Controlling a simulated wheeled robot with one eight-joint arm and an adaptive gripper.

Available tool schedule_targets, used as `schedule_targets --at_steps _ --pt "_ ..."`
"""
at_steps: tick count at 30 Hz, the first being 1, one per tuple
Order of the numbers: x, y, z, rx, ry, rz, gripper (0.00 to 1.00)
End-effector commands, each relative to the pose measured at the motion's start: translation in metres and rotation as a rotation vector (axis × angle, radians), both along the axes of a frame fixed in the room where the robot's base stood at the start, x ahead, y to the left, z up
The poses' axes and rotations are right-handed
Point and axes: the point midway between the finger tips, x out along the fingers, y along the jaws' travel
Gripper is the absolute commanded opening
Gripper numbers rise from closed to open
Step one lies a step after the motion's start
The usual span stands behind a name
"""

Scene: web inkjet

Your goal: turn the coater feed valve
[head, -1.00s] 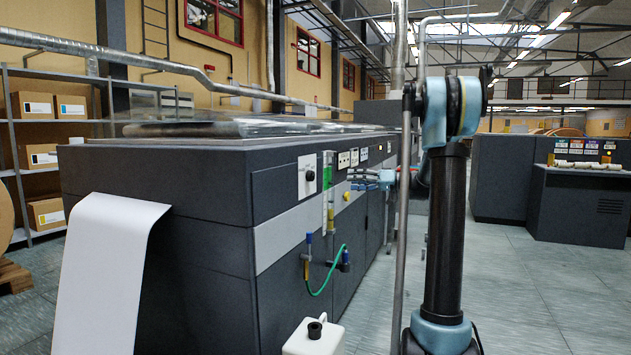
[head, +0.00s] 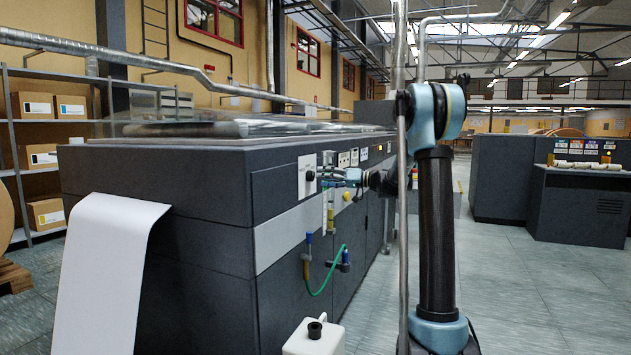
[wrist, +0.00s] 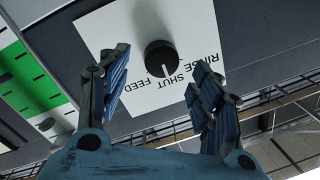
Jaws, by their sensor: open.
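The coater feed valve is a round black knob (wrist: 161,57) on a white plate (wrist: 112,32) lettered RINSE, SHUT and FEED, upside down in the wrist view. A white mark on the knob points towards the word SHUT. In the head view the knob (head: 310,175) is on its plate (head: 307,163) at the upper front of the dark machine. My gripper (wrist: 160,62) is open, its blue ribbed fingers either side of the knob in the picture; whether they reach around it I cannot tell. In the head view my gripper (head: 325,175) is just right of the knob.
A green-and-white level gauge (wrist: 35,85) is beside the plate. Below on the machine (head: 200,235) a green hose (head: 335,275) hangs between fittings. A white jug (head: 314,338) stands in front. Floor at the right is clear.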

Motion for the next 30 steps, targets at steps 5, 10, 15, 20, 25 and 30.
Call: schedule_targets --at_steps 5,10,15,20,25,30 --pt "0.007 0.026 0.0 -0.001 0.0 0.003 0.59" --pt "0.01 0.04 0.0 0.001 0.0 0.001 0.59" --pt "0.011 0.044 0.0 0.0 0.0 0.001 0.59" --pt "0.011 0.044 0.0 0.0 0.0 0.001 0.59" --pt "0.011 0.044 0.0 0.001 0.0 0.001 0.32" --pt "0.012 0.044 0.0 0.0 0.0 0.0 0.15"
